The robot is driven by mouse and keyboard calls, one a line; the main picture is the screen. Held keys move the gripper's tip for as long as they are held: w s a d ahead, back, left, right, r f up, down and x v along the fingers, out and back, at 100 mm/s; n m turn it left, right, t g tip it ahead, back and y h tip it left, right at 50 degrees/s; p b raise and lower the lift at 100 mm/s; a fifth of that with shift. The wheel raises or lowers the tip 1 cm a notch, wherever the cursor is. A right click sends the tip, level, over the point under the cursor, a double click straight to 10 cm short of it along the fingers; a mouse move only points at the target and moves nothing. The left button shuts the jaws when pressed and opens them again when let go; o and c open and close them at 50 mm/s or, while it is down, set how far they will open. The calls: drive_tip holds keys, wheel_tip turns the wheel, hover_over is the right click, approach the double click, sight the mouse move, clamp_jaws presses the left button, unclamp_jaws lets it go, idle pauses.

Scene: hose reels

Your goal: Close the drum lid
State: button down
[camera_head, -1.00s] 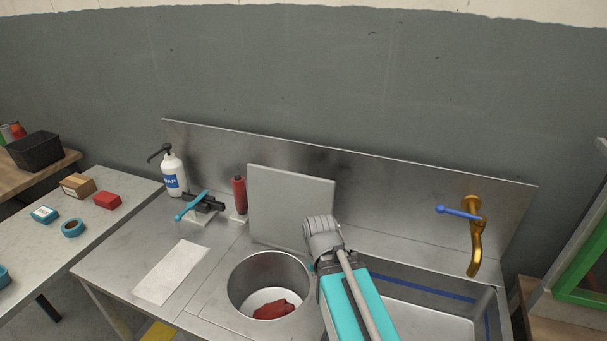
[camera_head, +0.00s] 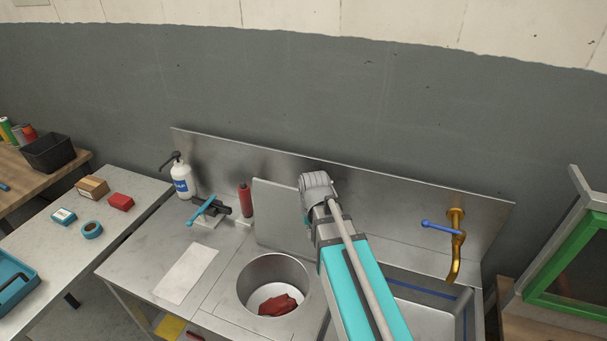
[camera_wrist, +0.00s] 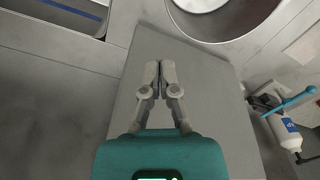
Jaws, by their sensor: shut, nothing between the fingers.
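The drum (camera_head: 245,291) is a round metal well in the steel counter, with its mouth open and a crumpled red cloth (camera_head: 278,305) inside. Its lid (camera_head: 272,215) is a flat grey square panel standing raised behind the mouth; my arm covers its right part. In the wrist view the lid (camera_wrist: 215,105) spreads beneath my gripper, with the drum rim (camera_wrist: 222,40) at the top. My gripper (camera_wrist: 160,66) is shut and empty, its fingertips over the lid panel in that picture. I cannot tell whether they touch it. In the head view the fingers are hidden by my arm.
A red cylinder (camera_head: 246,201), a blue-handled clamp (camera_head: 208,210) and a soap bottle (camera_head: 182,180) stand left of the lid. A sink (camera_head: 437,312) with a brass tap (camera_head: 456,250) lies right. A pale sheet (camera_head: 186,274) lies on the counter. A steel backsplash (camera_head: 400,215) rises behind.

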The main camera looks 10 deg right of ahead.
drive_tip(key=w+r+p, duration=0.5)
drive_tip(key=r+p, duration=0.1)
drive_tip(key=r, duration=0.1)
drive_tip(key=w+d+r+m+p, duration=0.1)
drive_tip(key=w, duration=0.4)
drive_tip(key=w+d+r+m+p, duration=0.1)
drive_tip(key=w+m, duration=0.1)
drive_tip(key=w, duration=0.4)
drive_tip(key=w+d+r+m+p, duration=0.1)
drive_tip(key=w+r+m, duration=0.1)
drive_tip(key=w, duration=0.3)
drive_tip(key=shift+w+d, duration=0.1)
drive_tip(key=shift+w, duration=0.1)
drive_tip(key=shift+f, duration=0.15)
wheel_tip(320, 180, down, 10)
drive_tip(key=b, duration=1)
drive_tip(key=shift+s+a+r+p, duration=0.25)
drive_tip(key=shift+s+a+p, duration=0.1)
drive_tip(key=shift+s, duration=0.2)
drive_tip(key=shift+s+a+r+p, duration=0.25)
drive_tip(key=shift+s+a+r, duration=0.1)
drive_tip(key=shift+s, duration=0.15)
drive_tip(key=shift+s+a+r+p, duration=0.2)
drive_tip(key=shift+s+a+p, duration=0.15)
drive_tip(key=shift+s, duration=0.2)
drive_tip(key=shift+s, duration=0.15)
